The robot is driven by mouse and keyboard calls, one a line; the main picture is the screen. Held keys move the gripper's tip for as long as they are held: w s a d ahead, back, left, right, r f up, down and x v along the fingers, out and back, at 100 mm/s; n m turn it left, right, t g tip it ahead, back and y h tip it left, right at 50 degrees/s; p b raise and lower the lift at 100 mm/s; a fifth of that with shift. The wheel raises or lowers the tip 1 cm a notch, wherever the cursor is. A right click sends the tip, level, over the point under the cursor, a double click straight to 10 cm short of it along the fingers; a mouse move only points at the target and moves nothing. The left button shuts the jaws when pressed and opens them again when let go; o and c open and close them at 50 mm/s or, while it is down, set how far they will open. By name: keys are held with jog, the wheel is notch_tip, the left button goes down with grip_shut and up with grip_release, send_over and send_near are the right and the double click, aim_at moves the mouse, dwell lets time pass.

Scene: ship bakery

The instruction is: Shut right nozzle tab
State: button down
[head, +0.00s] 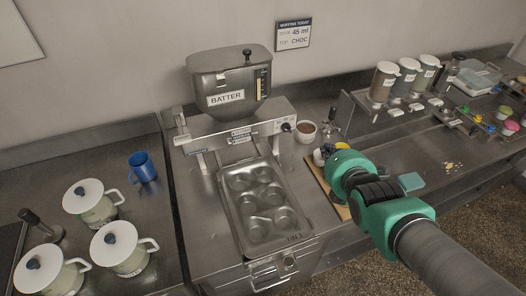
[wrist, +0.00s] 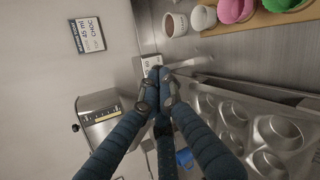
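The batter depositor (head: 228,84) stands at the back of the counter in the head view, with a metal nozzle bar (head: 262,126) across its front. A tab hangs at the bar's left part (head: 202,160). I cannot make out the right nozzle tab clearly; in the wrist view my fingers cover part of that area. My gripper (wrist: 162,73) shows there with its dark blue fingers drawn together at the tips, close to a small label (wrist: 151,62). Nothing is clearly held. The batter hopper (wrist: 98,116) lies to its left. In the head view my green wrist hides the fingers.
A muffin tin (head: 238,213) sits below the nozzle bar; it also shows in the wrist view (wrist: 248,128). A brown-filled cup (head: 306,131) stands right of the depositor. A blue mug (head: 142,167) and several lidded pots stand left. Tall jars (head: 384,80) stand at back right.

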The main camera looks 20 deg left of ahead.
jog(key=a+f+n+y+b, duration=0.1)
jog(key=a+f+n+y, duration=0.1)
jog(key=a+f+n, duration=0.45)
jog(key=n+y+b, duration=0.1)
jog(key=n+y, duration=0.2)
jog(key=n, duration=0.4)
send_near(256, 138)
jog(key=d+f, duration=0.1)
jog(key=s+d+f, duration=0.1)
jog(key=d, duration=0.1)
jog(key=shift+s+f, duration=0.2)
jog(key=shift+s, duration=0.05)
jog(key=shift+w, duration=0.1)
jog(key=shift+b+x, duration=1.25)
jog(key=shift+x, duration=3.7)
jog(key=shift+d+r+g+h+p, duration=0.15)
jog(key=shift+g+h+p, duration=0.55)
jog(key=shift+p, duration=1.2)
jog(key=shift+d+r+g+h+p, duration=0.1)
jog(key=shift+r+g+h+p, duration=0.4)
jog(key=shift+p, duration=1.35)
jog(key=shift+s+g+h+p, duration=0.2)
jog(key=shift+g+h+p, duration=0.75)
jog(key=shift+p, duration=0.85)
